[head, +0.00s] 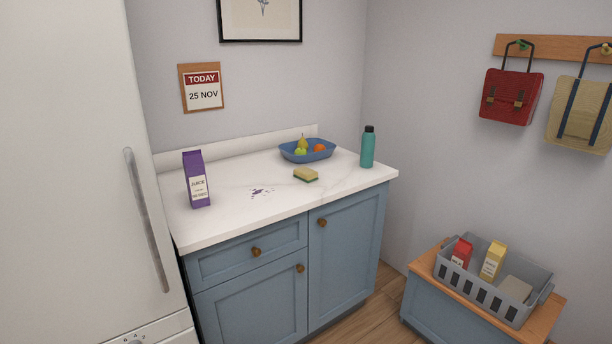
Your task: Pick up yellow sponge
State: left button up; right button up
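The yellow sponge (306,174) lies flat on the white marbled countertop (240,222), right of the middle. It has a dark green layer along its lower side. It sits in front of the blue fruit bowl and a little right of a purple spill (261,192). Nothing touches the sponge. Neither of my grippers shows in the head view.
A purple juice carton (196,180) stands on the counter's left, a teal bottle (367,147) at its right end, and a blue fruit bowl (307,152) at the back. A white fridge (75,150) borders the left. A grey crate (490,287) sits on a low bench (424,264).

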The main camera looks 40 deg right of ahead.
aim_at(308, 175)
jog(key=i+l, duration=0.15)
jog(key=l, duration=0.2)
jog(key=i+l, duration=0.15)
jog(key=l, duration=0.2)
jog(key=i+l, duration=0.2)
jog(key=l, duration=0.2)
jog(key=i+l, duration=0.15)
jog(key=l, duration=0.2)
jog(key=i+l, duration=0.15)
jog(key=l, duration=0.2)
jog(key=i+l, duration=0.15)
jog(key=l, duration=0.2)
jog(key=i+l, duration=0.15)
jog(key=l, duration=0.2)
jog(key=z, duration=0.05)
